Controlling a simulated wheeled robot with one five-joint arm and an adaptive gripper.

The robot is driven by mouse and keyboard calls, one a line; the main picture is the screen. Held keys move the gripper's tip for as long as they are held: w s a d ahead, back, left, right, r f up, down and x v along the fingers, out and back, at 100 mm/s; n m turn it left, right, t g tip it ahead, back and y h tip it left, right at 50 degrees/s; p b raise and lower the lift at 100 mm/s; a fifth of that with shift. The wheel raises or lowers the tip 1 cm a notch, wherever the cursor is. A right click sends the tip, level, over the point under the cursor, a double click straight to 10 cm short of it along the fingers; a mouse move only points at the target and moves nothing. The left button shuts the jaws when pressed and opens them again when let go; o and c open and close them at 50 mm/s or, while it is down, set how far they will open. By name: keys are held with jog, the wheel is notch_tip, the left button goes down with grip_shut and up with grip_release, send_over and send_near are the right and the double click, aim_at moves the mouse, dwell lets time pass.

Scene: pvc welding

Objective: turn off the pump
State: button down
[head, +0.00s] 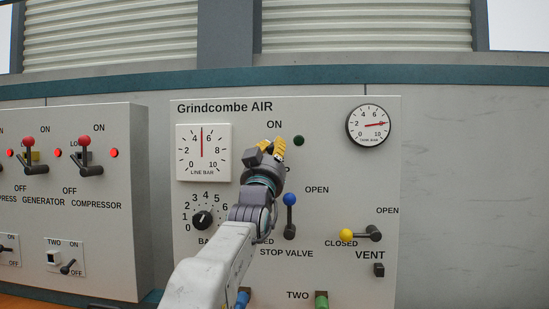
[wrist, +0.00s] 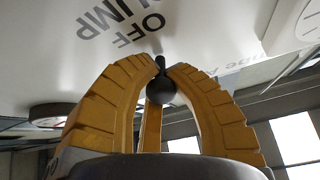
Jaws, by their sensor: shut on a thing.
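The Grindcombe AIR panel (head: 330,160) carries the pump switch, with an ON label above my gripper and a dark green lamp (head: 299,141) to its right. My gripper (head: 271,147) is at the panel just below ON and hides the switch in the head view. In the wrist view, my yellow fingers (wrist: 164,68) are closed around the dark round knob of the pump lever (wrist: 161,89). The lettering OFF PUMP shows rotated on the panel beside it.
A blue-knobbed stop valve lever (head: 290,201) points up to the right of my arm. A yellow-knobbed vent lever (head: 347,235) points left at CLOSED. A rotary dial (head: 202,220) sits left, below the line gauge (head: 203,153). A second panel (head: 70,200) with red-knobbed levers stands left.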

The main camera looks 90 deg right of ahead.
jog(key=shift+w+h+b, duration=0.15)
jog(key=shift+h+b, duration=0.2)
jog(key=shift+h, duration=0.05)
jog(key=c, duration=1.5)
grip_release()
jog(key=shift+w+a, duration=0.1)
jog(key=shift+c, duration=0.2)
jog(key=o, duration=0.4)
jog(key=shift+o, duration=0.2)
jog(key=shift+p, duration=0.3)
